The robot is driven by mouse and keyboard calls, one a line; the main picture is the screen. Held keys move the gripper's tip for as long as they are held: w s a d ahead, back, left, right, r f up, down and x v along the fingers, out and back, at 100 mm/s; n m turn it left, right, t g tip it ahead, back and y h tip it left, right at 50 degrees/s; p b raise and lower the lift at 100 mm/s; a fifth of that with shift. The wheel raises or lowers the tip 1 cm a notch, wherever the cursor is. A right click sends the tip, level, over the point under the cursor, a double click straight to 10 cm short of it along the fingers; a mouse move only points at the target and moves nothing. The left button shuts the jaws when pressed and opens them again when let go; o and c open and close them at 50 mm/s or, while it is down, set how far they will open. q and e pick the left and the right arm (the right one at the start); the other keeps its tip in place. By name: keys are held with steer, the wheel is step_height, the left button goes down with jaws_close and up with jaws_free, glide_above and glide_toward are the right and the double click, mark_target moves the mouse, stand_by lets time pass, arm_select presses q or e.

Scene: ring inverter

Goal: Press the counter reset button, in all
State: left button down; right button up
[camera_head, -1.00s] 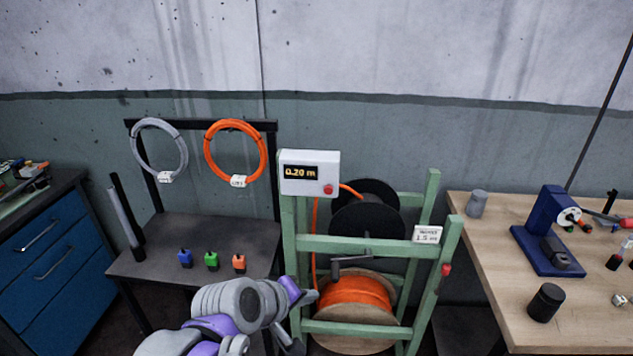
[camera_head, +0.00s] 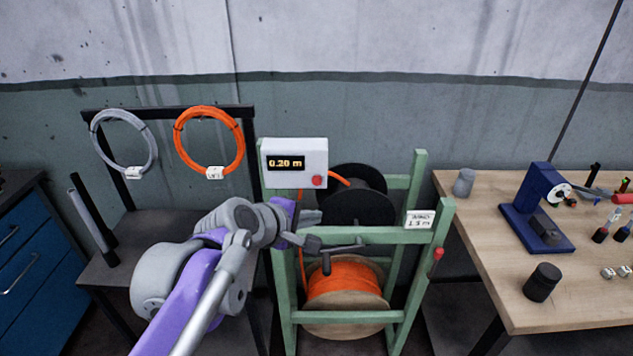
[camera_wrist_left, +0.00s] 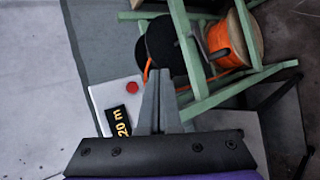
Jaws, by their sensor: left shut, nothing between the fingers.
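The counter box (camera_head: 295,150) is white, with a display reading 0.20 m, and sits at the top left of the green reel frame. Its round red button (camera_head: 317,181) is at the lower right of its face. In the left wrist view the red button (camera_wrist_left: 132,87) shows uncovered, left of the fingers. My left gripper (camera_head: 312,217) is below the box, partly hidden behind my purple wrist. In the left wrist view my left gripper (camera_wrist_left: 160,74) is shut and empty, its fingers to the right of the button. I see no contact with it. My right gripper is out of view.
The green frame (camera_head: 375,236) holds a black reel (camera_head: 358,208), an orange cable reel (camera_head: 345,280) and a crank handle (camera_head: 327,264) close to my left gripper. A rack with an orange coil (camera_head: 241,145) stands left. A wooden table (camera_head: 480,215) stands right.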

arm_select(q)
steer(key=w, duration=0.8)
steer(key=shift+w, duration=0.3)
steer(key=shift+w, duration=0.1)
stand_by(1.7)
steer(key=shift+w+p, duration=0.3)
steer(key=shift+w, duration=0.05)
steer(key=shift+w, duration=0.45)
stand_by(0.6)
stand_by(0.4)
steer(key=shift+s, duration=0.95)
steer(key=shift+s, duration=2.5)
